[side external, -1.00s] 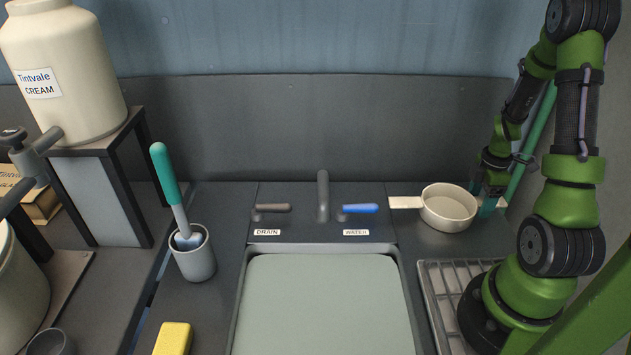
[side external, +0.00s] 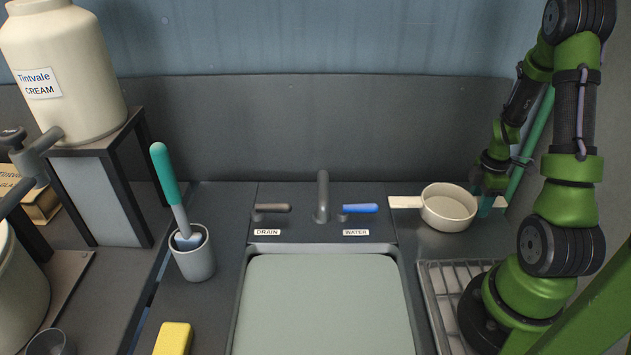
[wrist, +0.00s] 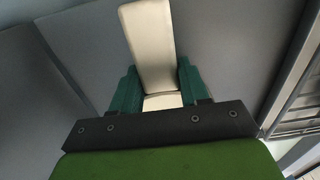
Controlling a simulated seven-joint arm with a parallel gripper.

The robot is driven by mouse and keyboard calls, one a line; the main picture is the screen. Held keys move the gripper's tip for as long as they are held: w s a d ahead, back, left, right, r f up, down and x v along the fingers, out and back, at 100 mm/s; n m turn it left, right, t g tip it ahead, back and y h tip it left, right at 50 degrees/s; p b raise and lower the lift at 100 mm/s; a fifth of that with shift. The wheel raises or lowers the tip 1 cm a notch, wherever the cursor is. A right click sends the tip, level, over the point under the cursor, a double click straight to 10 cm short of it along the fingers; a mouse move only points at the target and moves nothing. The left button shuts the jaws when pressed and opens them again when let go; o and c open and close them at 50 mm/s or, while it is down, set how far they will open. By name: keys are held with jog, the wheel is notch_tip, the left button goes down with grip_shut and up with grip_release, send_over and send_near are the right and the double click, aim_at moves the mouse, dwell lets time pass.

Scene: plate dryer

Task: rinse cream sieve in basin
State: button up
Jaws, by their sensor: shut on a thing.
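The cream sieve (side external: 448,208) is a round, shallow pan with flat handles on its left and right. It is over the dark counter to the right of the basin; I cannot tell whether it touches the counter. My gripper (side external: 487,205) is at its right handle, with its teal fingers shut on it. In the wrist view, a cream strip of the sieve (wrist: 149,45) runs between and beyond my fingers (wrist: 158,82); the body hides the rest. The basin (side external: 240,295) has a grey rim and a flat, pale grey-green surface inside, possibly water.
Behind the basin are a grey spout (side external: 323,195), a brown DRAIN lever (side external: 272,208) and a blue WATER lever (side external: 360,209). A teal-handled brush (side external: 166,175) stands in a cup (side external: 195,262) at left. A yellow sponge (side external: 173,339) lies nearby. A rack (side external: 452,290) is at right.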

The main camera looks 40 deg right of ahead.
notch_tip(320, 180, up, 21)
jog(key=w+a, duration=0.5)
jog(key=a, duration=0.4)
jog(key=w+a, duration=0.5)
jog(key=a, duration=0.4)
jog(key=s+a, duration=0.3)
jog(key=a, duration=0.8)
jog(key=s+a, duration=0.2)
jog(key=a, duration=0.9)
jog(key=shift+s+a+f, duration=0.1)
jog(key=shift+s+f, duration=0.05)
jog(key=shift+f, duration=5.05)
jog(key=shift+s+a+f, duration=0.1)
jog(key=shift+f, duration=5.05)
jog(key=shift+s+f, duration=0.15)
jog(key=shift+f, duration=5.05)
